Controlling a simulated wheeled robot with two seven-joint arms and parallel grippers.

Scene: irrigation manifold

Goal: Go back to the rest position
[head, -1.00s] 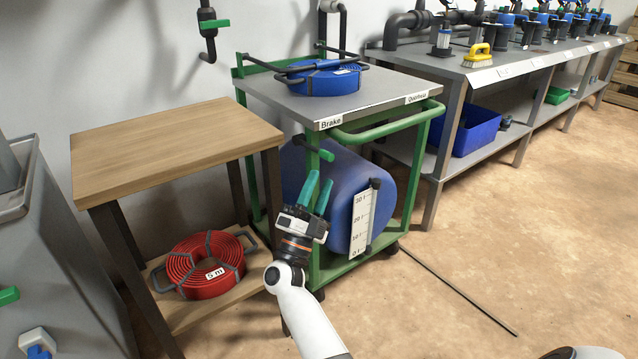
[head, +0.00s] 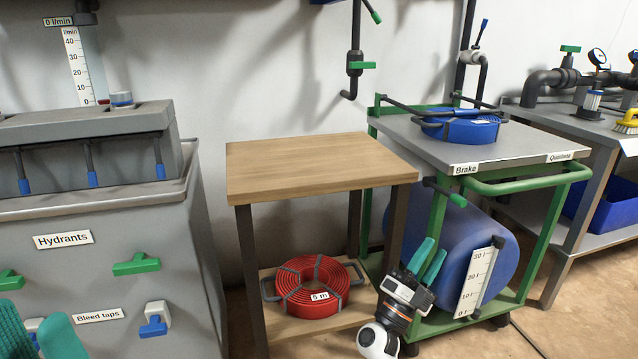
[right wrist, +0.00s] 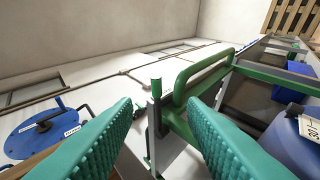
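My right gripper (head: 435,248) is open and empty, fingers pointing up, in front of the cart's blue tank (head: 465,235) and below a green lever (head: 443,191). In the right wrist view its two teal fingers (right wrist: 165,115) stand wide apart with nothing between them. My left gripper (head: 33,312) shows only in part at the lower left corner of the head view. Its two teal fingers are apart, with nothing seen between them, in front of the grey hydrant cabinet (head: 195,260).
A wooden table (head: 315,165) holds a red hose coil (head: 312,285) on its lower shelf. The green cart (head: 540,235) has a blue hose reel (head: 460,127) on top. Its green handle (right wrist: 200,75) is close in the right wrist view. A pipe bench (head: 570,118) stands at the right.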

